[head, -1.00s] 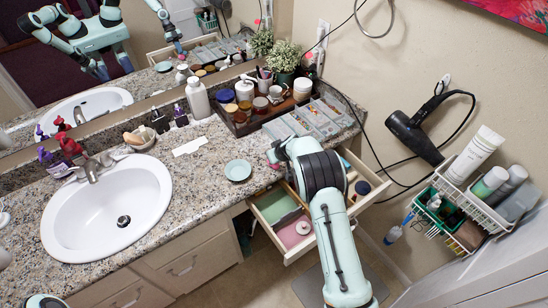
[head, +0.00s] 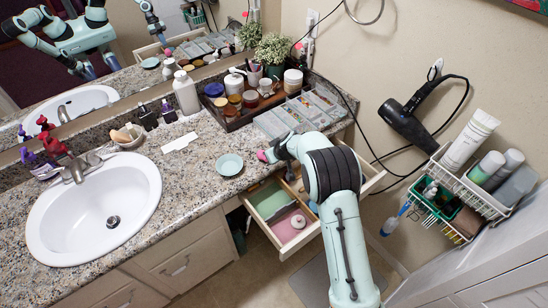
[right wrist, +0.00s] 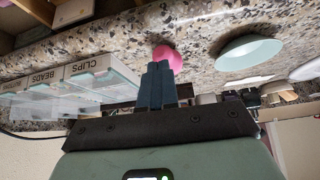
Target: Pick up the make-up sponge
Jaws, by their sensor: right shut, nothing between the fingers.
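The make-up sponge (head: 262,156) is small and bright pink. It sits on the granite counter near the front edge, right of the small teal dish (head: 229,165). In the right wrist view the sponge (right wrist: 170,56) lies just beyond my fingertips, partly covered by them. My right gripper (right wrist: 158,68) is shut and empty, pointing at the sponge. I cannot tell whether the tips touch it. In the head view my right arm reaches in from the bottom and its wrist hides most of the gripper (head: 271,153). My left gripper is not directly in view.
An open drawer (head: 298,242) with compartments sticks out below my right arm. Clear boxes (right wrist: 85,85) labelled CLIPS and BEADS stand close to the gripper. A dark tray (head: 234,122) of jars stands behind. A sink (head: 95,212) is at left. A wire basket (head: 470,185) and hair dryer (head: 410,125) hang right.

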